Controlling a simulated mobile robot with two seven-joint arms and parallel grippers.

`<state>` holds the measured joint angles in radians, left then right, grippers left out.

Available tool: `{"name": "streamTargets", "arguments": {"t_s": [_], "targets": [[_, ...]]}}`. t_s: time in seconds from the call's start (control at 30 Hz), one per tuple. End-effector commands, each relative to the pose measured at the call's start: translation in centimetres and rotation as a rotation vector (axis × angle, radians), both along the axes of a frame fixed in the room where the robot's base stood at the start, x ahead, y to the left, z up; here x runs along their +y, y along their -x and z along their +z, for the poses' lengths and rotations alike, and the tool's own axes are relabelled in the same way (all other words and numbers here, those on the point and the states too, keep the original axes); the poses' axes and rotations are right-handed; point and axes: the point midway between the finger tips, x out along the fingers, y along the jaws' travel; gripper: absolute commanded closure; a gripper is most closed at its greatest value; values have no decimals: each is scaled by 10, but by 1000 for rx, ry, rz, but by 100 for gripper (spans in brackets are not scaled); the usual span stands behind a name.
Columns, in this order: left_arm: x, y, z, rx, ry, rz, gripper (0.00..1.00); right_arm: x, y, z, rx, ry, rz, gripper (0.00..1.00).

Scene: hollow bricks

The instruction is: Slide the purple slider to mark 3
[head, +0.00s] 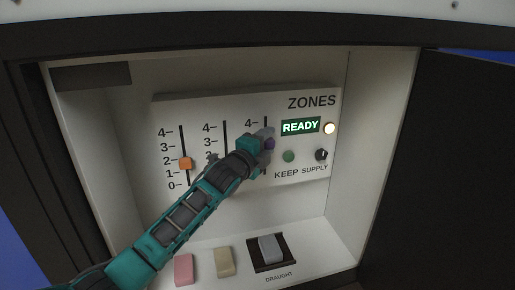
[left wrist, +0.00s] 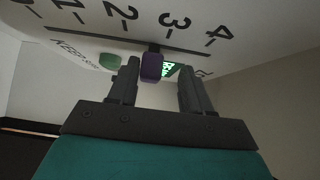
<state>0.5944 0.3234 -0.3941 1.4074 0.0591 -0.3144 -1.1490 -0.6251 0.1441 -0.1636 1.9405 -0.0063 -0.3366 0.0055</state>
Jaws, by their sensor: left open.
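The purple slider (head: 269,144) sits on the right-hand vertical slot of the ZONES panel (head: 308,180). In the left wrist view, the purple slider (left wrist: 151,68) is on its slot between marks 2 and 3, seemingly nearer 3. My left gripper (head: 264,139) is at the panel, at the slider. In the left wrist view, the left gripper (left wrist: 160,88) is open, with its fingers on both sides of the slider. The slider is close to one finger; I cannot tell if they touch. My arm hides the lower marks in the head view. My right gripper is not in view.
An orange slider (head: 185,163) is near mark 2 on the left slot. A green button (head: 288,156), a SUPPLY knob (head: 321,155) and a lit READY display (head: 300,126) are right of the gripper. Pink (head: 183,269) and beige (head: 224,262) blocks and a DRAUGHT switch (head: 270,248) are below.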

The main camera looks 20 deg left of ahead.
Motion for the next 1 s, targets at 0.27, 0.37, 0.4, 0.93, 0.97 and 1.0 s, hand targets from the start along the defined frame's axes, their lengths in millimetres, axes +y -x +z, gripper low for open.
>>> {"name": "streamTargets", "arguments": {"t_s": [0.27, 0.37, 0.4, 0.93, 0.97, 1.0], "targets": [[8, 33, -1, -1, -3, 1, 51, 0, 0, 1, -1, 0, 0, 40], [11, 50, 0, 0, -2, 1, 51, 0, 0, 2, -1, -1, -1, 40], [13, 58, -1, -1, -4, 1, 51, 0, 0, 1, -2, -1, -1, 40], [26, 123, 1, -2, -2, 3, 51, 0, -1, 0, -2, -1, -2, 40], [27, 124, 1, -2, -2, 3, 51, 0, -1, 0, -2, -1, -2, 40], [27, 125, 1, -2, -2, 3, 51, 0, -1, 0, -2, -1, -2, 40]]}}
